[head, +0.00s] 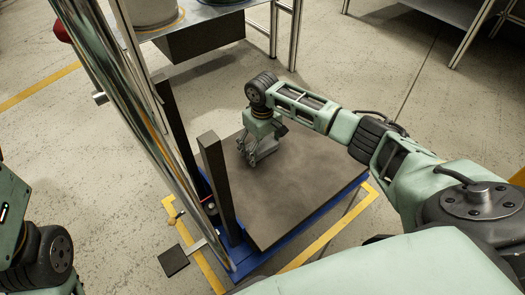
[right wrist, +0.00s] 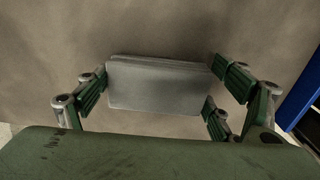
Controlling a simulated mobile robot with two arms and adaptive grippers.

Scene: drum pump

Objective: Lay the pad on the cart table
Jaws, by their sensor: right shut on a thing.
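The cart table (head: 305,190) is a flat grey-brown top on a blue frame, in the middle of the head view. My right gripper (head: 257,158) points down over the far left part of this top. In the right wrist view, my right gripper (right wrist: 160,92) is shut on a light grey pad (right wrist: 160,88), with fingers at both its sides. The pad lies flat over the brown surface; I cannot tell whether it touches it. In the head view the pad is mostly hidden by the gripper. My left gripper is out of view; only part of the left arm shows.
Dark upright posts (head: 216,185) stand at the table's left edge, beside a tall shiny metal column (head: 150,120). A metal stand with a light container (head: 150,12) is at the back. The rest of the table top is clear. Yellow lines mark the floor.

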